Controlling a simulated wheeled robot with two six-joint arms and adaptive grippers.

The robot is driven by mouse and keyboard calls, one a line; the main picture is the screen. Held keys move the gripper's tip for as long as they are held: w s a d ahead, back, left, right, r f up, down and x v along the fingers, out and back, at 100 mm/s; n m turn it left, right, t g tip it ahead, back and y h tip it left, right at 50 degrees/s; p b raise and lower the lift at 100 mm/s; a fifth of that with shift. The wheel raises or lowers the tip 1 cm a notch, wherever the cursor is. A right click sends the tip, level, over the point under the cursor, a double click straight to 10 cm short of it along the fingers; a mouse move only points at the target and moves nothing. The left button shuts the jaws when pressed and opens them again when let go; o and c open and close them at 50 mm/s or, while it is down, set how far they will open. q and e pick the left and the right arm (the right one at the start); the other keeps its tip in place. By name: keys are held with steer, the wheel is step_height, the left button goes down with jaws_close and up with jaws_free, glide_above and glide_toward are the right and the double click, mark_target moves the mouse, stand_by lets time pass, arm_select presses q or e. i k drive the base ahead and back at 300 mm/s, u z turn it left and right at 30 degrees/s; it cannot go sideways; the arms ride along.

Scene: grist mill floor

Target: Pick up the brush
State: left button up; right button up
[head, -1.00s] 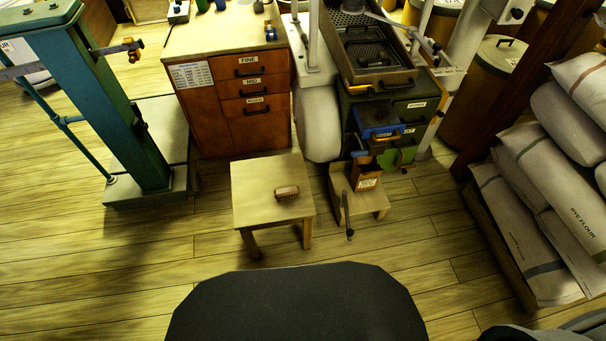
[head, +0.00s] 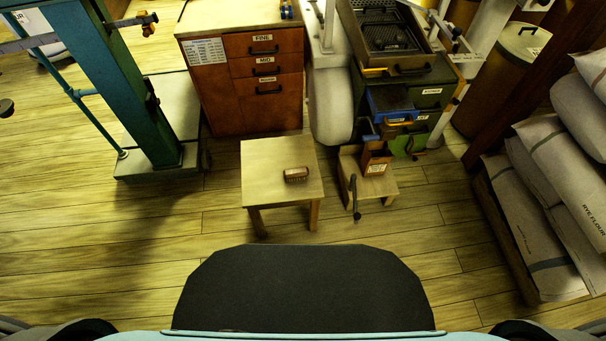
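The brush (head: 296,175) is a small brown block with pale bristles. It lies on the top of a low, light wooden stool (head: 262,164), right of the middle of that top. The stool stands on the plank floor ahead of me, beyond the dark front of my own body. Neither of my grippers is in view. Only dark rounded parts, which seem to be mine, show at the bottom left and bottom right corners.
A wooden drawer cabinet (head: 222,95) stands behind the stool. Close on the right is a small bench (head: 380,190) with a wooden box (head: 375,160) and a crank. A green scale (head: 130,90) stands left; flour sacks (head: 555,170) are stacked right. The floor (head: 110,250) at left is clear.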

mark_target(292, 175)
steer(key=z, duration=0.3)
steer(key=i, duration=0.75)
steer(key=u, duration=1.05)
